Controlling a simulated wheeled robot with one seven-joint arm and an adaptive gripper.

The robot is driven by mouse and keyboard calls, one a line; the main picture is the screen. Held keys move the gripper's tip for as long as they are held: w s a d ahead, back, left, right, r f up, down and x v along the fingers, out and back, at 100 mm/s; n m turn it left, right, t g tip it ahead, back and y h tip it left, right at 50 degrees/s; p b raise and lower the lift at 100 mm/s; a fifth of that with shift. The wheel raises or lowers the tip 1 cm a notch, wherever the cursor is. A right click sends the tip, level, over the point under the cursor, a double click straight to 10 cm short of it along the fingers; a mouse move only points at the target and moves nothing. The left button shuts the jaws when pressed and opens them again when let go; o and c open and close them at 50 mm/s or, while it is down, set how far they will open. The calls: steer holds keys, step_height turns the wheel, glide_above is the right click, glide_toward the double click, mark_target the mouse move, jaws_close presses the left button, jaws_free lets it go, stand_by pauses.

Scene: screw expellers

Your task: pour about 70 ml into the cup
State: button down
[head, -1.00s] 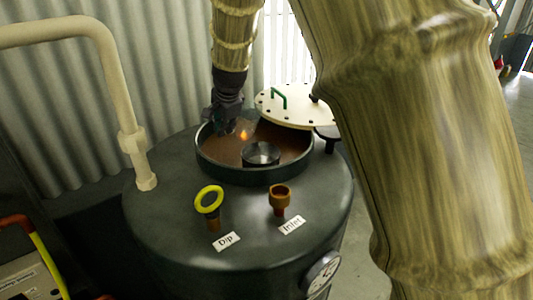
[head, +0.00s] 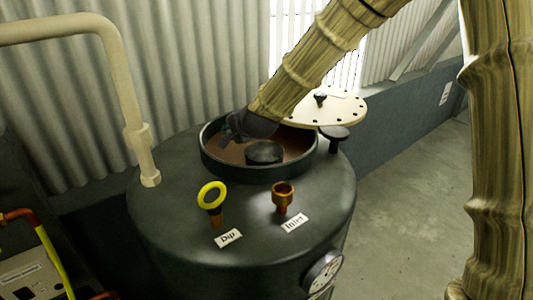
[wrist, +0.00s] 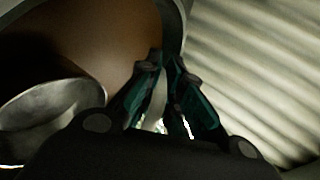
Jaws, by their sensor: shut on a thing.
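A dark metal cup-like vessel (head: 264,153) stands inside the round open hatch (head: 213,165) of the dark tank. Brown contents or floor surround it. In the wrist view a metal cylinder (wrist: 38,112), seemingly the same vessel, shows at the left with its top open. My gripper (head: 230,126) is low over the left back part of the hatch, apart from the vessel. In the wrist view my gripper's teal fingers (wrist: 166,92) are close together on something. Only a pale sliver shows between them, so I cannot identify it. No pouring stream is visible.
A cream lid (head: 340,108) lies behind the hatch, partly hidden by my arm. A yellow dip ring (head: 212,195) and a copper inlet (head: 283,196) rise in front. A cream pipe (head: 136,130) stands left. Corrugated wall (head: 200,60) is close behind; floor is clear right.

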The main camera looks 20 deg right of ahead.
steer(key=shift+s, duration=0.1)
steer(key=f+t+b, duration=0.1)
steer(key=b, duration=0.4)
steer(key=shift+t, duration=0.3)
steer(key=shift+b, duration=0.4)
steer(key=shift+r, duration=0.2)
steer(key=shift+s+f+t+b, duration=0.1)
steer(key=shift+f+t+b, duration=0.1)
steer(key=shift+t+b, duration=0.35)
steer(key=shift+r, duration=0.2)
steer(key=shift+f+y+b, duration=0.15)
steer(key=shift+y+b, duration=0.15)
steer(key=shift+b, duration=0.6)
steer(key=shift+s+d+r+t+b, duration=0.15)
steer(key=shift+t+b, duration=0.4)
steer(key=shift+b, duration=0.85)
